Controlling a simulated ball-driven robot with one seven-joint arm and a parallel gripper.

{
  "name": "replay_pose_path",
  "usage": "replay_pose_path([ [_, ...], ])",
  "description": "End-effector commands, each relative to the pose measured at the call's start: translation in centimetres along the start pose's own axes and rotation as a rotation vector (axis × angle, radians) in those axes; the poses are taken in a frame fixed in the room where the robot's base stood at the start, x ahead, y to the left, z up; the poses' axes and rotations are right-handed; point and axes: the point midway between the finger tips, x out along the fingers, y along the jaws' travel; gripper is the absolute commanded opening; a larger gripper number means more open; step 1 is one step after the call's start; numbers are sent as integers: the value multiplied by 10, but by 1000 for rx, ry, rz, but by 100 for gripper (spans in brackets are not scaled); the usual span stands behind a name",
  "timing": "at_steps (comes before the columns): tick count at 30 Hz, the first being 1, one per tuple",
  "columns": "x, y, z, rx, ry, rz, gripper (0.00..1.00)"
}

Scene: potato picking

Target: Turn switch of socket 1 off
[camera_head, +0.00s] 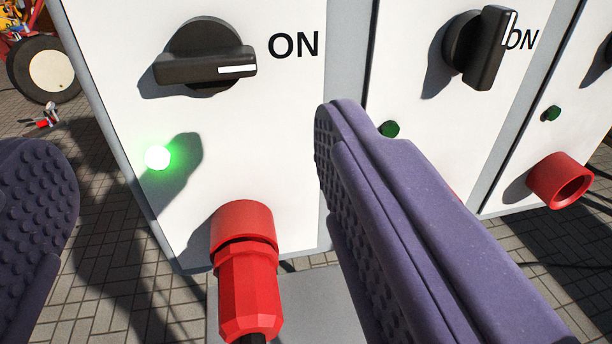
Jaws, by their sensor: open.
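The left panel of the white cabinet carries a black rotary switch (205,58). Its handle lies about horizontal, with its white mark pointing right toward the ON label (294,44). Below it a green lamp (158,158) is lit. A red plug (248,285) with a black cable sits in the red socket (243,222) below. No socket number is readable. My gripper (195,175) is open and empty, one purple padded finger at the left edge and one right of centre. Its fingers are apart from the switch, lower in the picture. The right finger hides part of the middle panel.
The middle panel has another black switch (479,48), its handle upright, and an unlit green lamp (389,130). Further right are another unlit lamp (551,113) and an empty red socket (561,180). Brick paving (110,265) lies below. A wheeled machine (46,70) stands at upper left.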

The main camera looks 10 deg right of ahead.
Motion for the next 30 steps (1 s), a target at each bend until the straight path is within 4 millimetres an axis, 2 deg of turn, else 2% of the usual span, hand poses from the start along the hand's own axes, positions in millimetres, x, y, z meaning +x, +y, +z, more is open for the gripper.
replay_pose_path([
  [12,64,1,0,0,6,2,77],
  [16,74,1,-1,0,5,2,77],
  [23,75,1,-1,0,5,1,77],
  [26,75,1,-1,0,5,1,58],
  [30,75,1,-1,0,5,1,26],
])
